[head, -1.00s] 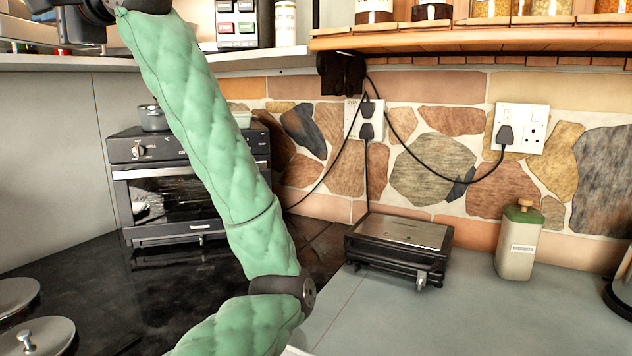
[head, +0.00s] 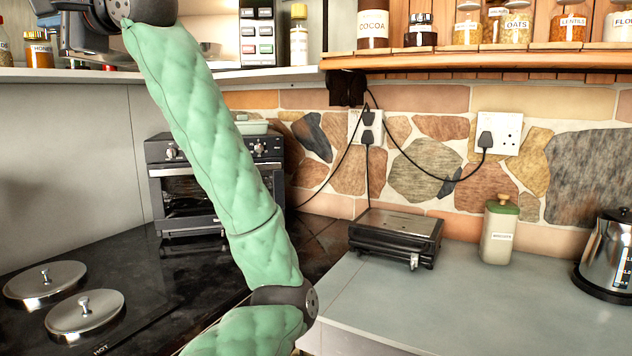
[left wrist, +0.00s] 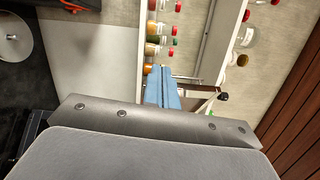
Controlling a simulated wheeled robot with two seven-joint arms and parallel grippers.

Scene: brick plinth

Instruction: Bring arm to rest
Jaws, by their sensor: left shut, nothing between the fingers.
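My left arm, in padded green sleeves, rises from the bottom of the head view and leans up to the left. Its dark wrist and gripper body are at the top left, in front of the upper shelf and partly cut off by the frame's top edge. In the left wrist view, the blue fingers of my left gripper (left wrist: 161,86) are together and hold nothing. Shelves with jars show beyond them. My right gripper is in neither view.
A black oven (head: 185,195) stands behind my left arm. The hob has two lidded plates (head: 84,312). A grill press (head: 395,235), a canister (head: 499,232) and a kettle (head: 607,250) stand on the grey counter (head: 440,310). A jar shelf (head: 480,62) overhangs the back. The counter front is clear.

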